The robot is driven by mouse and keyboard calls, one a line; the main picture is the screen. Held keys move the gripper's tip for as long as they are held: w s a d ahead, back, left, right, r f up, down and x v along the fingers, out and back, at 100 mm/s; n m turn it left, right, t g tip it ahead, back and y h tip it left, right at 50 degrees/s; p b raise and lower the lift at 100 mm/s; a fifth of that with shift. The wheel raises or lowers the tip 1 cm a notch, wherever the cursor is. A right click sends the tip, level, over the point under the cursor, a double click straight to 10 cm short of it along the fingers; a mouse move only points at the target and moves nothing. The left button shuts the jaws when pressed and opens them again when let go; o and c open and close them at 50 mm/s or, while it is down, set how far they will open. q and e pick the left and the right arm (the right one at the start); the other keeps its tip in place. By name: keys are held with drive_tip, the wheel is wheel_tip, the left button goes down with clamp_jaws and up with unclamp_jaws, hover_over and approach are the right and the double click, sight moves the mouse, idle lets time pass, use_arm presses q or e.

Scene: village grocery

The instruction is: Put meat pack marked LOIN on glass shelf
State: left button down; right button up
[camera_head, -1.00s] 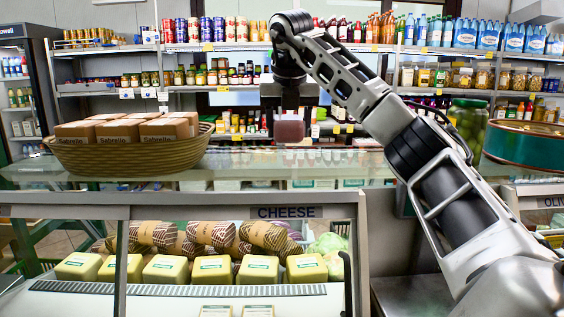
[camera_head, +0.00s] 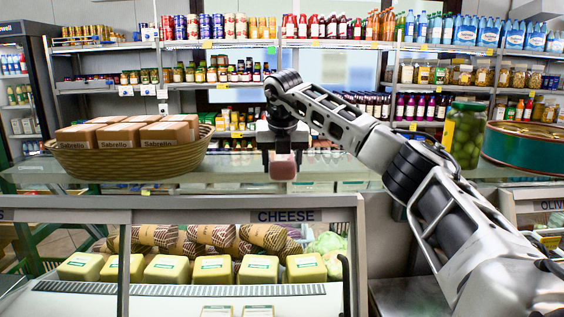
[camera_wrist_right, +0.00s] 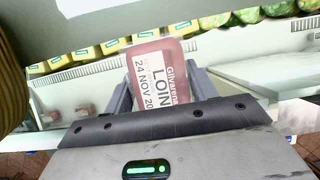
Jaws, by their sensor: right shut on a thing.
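The meat pack (camera_head: 283,167) is pink, with a white label reading LOIN in the right wrist view (camera_wrist_right: 160,82). My right gripper (camera_head: 283,155) is shut on it, one finger on each side. In the head view the pack hangs below the gripper, in front of the glass shelf's surface. The glass shelf (camera_head: 335,172) is the clear top of the display counter. I cannot tell whether the pack touches the glass. My left gripper is not in view.
A wicker basket (camera_head: 125,163) of Sabrello boxes stands on the glass at left. A pickle jar (camera_head: 464,135) and a round green tin (camera_head: 528,146) stand at right. The cheese case (camera_head: 180,215) is below. The glass between basket and jar looks clear.

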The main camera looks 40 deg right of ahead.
drive_tip(key=o, duration=1.2)
drive_tip(key=shift+o, duration=0.2)
drive_tip(key=b+v, duration=0.1)
drive_tip(key=v, duration=1.1)
drive_tip(key=shift+r, duration=0.1)
